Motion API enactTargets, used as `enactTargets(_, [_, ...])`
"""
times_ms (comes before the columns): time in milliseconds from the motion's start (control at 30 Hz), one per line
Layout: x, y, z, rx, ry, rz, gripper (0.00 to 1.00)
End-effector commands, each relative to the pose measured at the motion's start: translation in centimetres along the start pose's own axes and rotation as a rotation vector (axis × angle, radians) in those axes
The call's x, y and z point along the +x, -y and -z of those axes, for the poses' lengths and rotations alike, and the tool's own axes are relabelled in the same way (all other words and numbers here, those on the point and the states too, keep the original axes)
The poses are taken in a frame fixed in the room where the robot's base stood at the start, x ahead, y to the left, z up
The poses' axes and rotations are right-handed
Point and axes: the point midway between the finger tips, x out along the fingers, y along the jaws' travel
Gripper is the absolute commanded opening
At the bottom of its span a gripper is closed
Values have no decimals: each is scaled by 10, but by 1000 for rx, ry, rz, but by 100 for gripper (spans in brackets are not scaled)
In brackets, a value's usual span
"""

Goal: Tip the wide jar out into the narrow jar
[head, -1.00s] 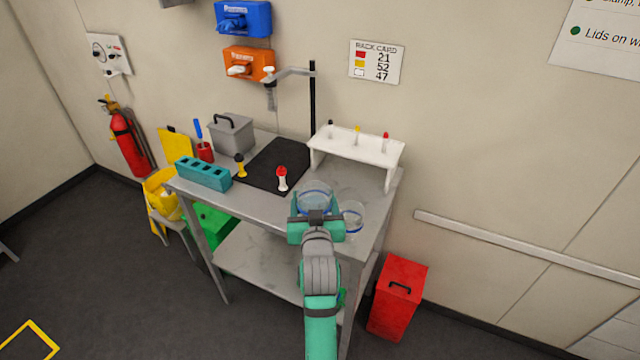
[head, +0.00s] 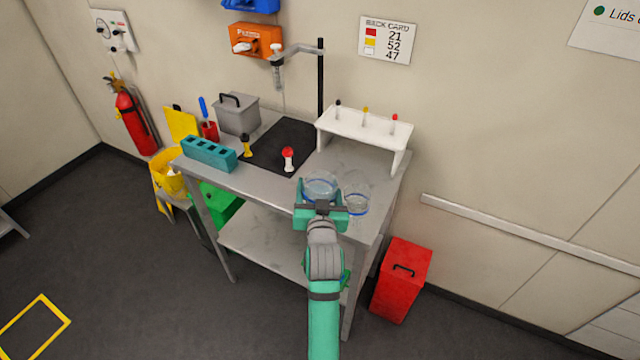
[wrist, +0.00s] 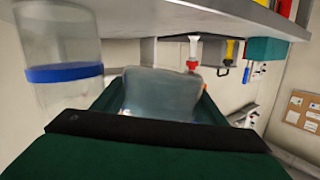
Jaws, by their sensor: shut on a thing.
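My gripper (head: 320,200) is shut on the wide jar (head: 320,184), a clear vessel with pale bluish contents. The jar looks roughly upright near the table's front right corner. In the wrist view it sits between the green fingers (wrist: 160,92). The narrow jar (head: 356,193), clear with a blue band near its base, stands just to the right, close beside the wide jar. It also shows at the left of the wrist view (wrist: 60,45) and looks empty. Whether the two jars touch, and how high the wide jar is, I cannot tell.
On the table (head: 275,185) are a white rack (head: 362,132), a red-capped vial (head: 288,158), a yellow one (head: 247,146), a teal block (head: 209,153), a grey box (head: 238,114) and a stand (head: 320,80). A red bin (head: 402,280) stands right of the table.

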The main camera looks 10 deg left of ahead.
Motion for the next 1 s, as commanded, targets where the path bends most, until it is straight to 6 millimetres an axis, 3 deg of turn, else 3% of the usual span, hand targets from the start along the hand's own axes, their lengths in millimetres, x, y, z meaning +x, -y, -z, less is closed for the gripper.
enactTargets(300, [-2,12,8,219,3,33,34])
enactTargets(533, [-3,9,23,420,5,63,34])
enactTargets(1000, [-7,0,49,550,8,82,34])
